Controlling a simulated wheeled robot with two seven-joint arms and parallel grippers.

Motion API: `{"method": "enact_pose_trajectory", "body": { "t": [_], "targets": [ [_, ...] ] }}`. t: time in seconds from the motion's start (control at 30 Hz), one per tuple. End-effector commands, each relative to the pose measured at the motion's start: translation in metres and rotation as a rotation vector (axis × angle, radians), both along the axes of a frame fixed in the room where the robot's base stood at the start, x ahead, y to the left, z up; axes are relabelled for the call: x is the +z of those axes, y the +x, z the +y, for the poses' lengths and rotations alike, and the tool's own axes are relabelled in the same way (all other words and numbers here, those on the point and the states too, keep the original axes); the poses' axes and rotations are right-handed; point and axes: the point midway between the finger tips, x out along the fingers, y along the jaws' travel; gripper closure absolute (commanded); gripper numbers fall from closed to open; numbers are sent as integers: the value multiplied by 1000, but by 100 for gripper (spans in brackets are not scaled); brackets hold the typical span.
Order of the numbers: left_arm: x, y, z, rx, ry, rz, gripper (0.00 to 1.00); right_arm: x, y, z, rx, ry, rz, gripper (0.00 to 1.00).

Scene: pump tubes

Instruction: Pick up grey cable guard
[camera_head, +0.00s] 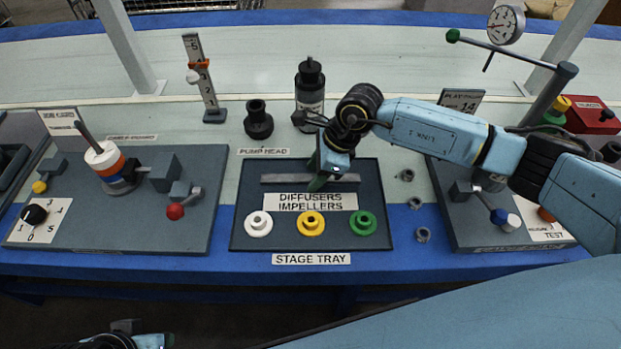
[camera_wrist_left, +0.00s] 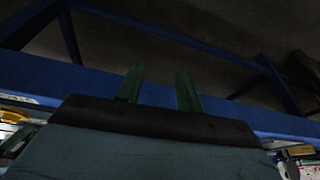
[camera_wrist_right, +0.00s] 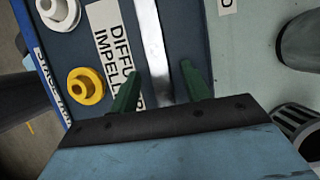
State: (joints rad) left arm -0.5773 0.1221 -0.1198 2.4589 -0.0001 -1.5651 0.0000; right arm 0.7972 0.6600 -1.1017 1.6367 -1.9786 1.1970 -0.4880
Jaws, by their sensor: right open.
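The grey cable guard (camera_head: 284,179) is a long thin flat bar. It lies at the back of the dark stage tray (camera_head: 240,215), behind the "DIFFUSERS IMPELLERS" label. In the right wrist view the bar (camera_wrist_right: 152,42) runs away from me between the green fingers. My right gripper (camera_head: 319,183) is open over the middle of the bar, and its fingers (camera_wrist_right: 161,82) lie on either side of it in that view. I cannot tell how far the fingertips are above the tray. My left gripper (camera_wrist_left: 161,84) is open and empty, low in front of the blue table edge.
White (camera_head: 258,224), yellow (camera_head: 311,224) and green (camera_head: 363,223) rings sit at the tray's front. A black pump head (camera_head: 258,122) and a dark bottle (camera_head: 310,85) stand behind. Small grey nuts (camera_head: 423,234) lie right of the tray. Equipment boards flank both sides.

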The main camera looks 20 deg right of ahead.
Motion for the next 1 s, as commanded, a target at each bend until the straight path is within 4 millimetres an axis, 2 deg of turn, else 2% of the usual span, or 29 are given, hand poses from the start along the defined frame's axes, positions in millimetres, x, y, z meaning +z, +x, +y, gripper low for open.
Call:
{"method": "enact_pose_trajectory", "body": {
  "t": [0.07,0.4,0.67,0.83,1.0],
  "targets": [
    [0,0,0,0,0,0,64,0,0,0,0,0,0,55],
    [0,0,0,0,0,0,64,0,0,0,0,0,1,100],
    [0,0,0,0,0,0,64,1,0,0,0,1,0,100],
    [0,2,0,0,-1,-6,64,10,0,0,1,1,-1,100],
    [-23,8,6,-2,16,15,64,31,0,0,1,2,-2,100]
  ]
}}
